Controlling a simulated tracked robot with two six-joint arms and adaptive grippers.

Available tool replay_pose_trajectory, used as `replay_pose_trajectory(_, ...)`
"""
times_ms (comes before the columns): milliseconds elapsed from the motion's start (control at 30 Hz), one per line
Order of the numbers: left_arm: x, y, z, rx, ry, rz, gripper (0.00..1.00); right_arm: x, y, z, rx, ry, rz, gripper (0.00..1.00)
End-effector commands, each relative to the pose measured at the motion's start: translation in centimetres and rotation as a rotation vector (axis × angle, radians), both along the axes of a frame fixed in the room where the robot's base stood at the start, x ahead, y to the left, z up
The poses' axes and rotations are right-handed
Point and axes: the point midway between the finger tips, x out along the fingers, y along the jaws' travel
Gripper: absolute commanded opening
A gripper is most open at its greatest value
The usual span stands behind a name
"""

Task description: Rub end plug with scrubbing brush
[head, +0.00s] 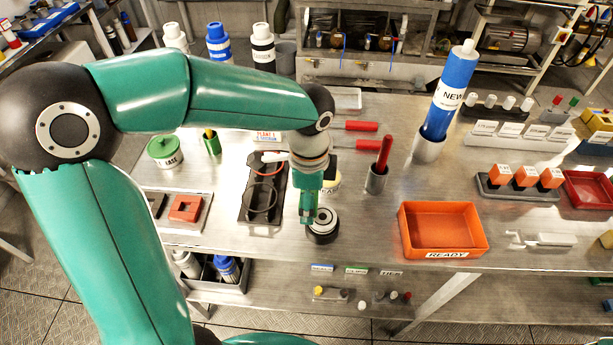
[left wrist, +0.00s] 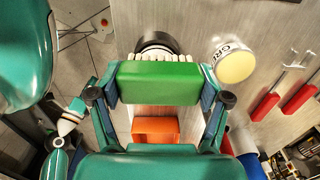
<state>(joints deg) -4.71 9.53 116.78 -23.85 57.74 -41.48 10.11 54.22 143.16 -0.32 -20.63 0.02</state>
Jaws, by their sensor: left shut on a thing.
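My left gripper (head: 308,212) is shut on the scrubbing brush, a green block (left wrist: 160,83) with white bristles in the left wrist view. In the head view the brush is mostly hidden by the gripper. The end plug (head: 323,228), round and black with a pale ringed top, stands on the bench right at the gripper's tips. In the left wrist view the dark end plug (left wrist: 157,40) lies directly beyond the bristles; they look touching or very close, and I cannot tell which. My right gripper is not in view.
A grease pot (left wrist: 235,65) with a yellow top stands close beside the plug. A black tray (head: 256,215) lies left of it. A red-handled tool stands in a grey cup (head: 376,180) to the right, with the orange READY tray (head: 440,250) farther right. The bench's front edge is near.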

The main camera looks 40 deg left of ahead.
Motion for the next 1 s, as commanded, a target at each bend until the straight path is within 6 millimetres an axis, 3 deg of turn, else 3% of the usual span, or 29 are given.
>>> replay_pose_trajectory(500,0.2,-0.3,5.0,0.000,0.000,-0.008,0.44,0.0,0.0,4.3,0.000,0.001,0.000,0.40)
replay_pose_trajectory(1000,0.2,-0.4,5.3,0.000,0.000,-0.009,0.44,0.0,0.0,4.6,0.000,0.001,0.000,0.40)
